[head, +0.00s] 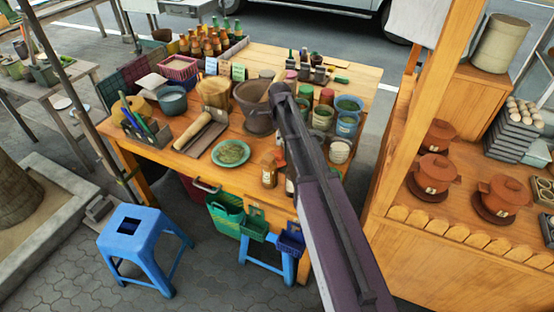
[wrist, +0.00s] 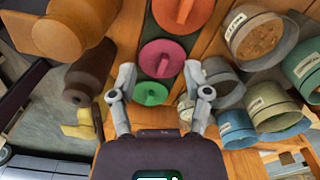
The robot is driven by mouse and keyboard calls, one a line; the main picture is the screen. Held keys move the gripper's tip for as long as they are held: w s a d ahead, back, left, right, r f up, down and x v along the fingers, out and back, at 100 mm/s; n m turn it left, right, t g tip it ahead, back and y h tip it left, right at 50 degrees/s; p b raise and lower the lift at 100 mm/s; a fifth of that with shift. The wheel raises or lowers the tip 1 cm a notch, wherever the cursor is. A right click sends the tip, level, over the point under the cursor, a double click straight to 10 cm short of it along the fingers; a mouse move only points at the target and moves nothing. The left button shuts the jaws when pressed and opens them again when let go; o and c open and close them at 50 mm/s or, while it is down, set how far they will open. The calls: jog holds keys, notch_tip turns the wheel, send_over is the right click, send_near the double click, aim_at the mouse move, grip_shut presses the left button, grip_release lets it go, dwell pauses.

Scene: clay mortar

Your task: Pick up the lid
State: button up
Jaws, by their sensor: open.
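In the wrist view three knobbed round lids lie in a line on a dark strip: an orange lid (wrist: 182,10), a pink lid (wrist: 163,58) and a green lid (wrist: 151,93). Which one the task means cannot be told. My gripper (wrist: 160,72) is open and empty, its fingertips on either side of the pink and green lids in the picture; I cannot tell how far above them it is. In the head view my gripper (head: 281,94) is over the table beside the dark mortar (head: 252,117), and my arm hides part of the table.
Several open jars, including a blue one (wrist: 237,128), stand close on the right in the wrist view. A brown vessel (wrist: 90,72) is on the left. In the head view a green plate (head: 231,153) and bottles (head: 268,172) crowd the table's front. Terracotta pots (head: 436,170) stand on the right counter.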

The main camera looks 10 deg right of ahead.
jog(key=w+m, duration=0.3)
jog(key=w, duration=0.1)
jog(key=shift+m, duration=0.4)
jog(key=shift+f, duration=0.1)
jog(key=b, duration=0.9)
send_over(277, 154)
notch_tip(277, 154, down, 8)
jog(key=shift+f, duration=0.15)
jog(key=shift+f+b, duration=2.4)
jog(key=shift+f, duration=0.2)
jog(key=shift+s, duration=0.1)
grip_shut()
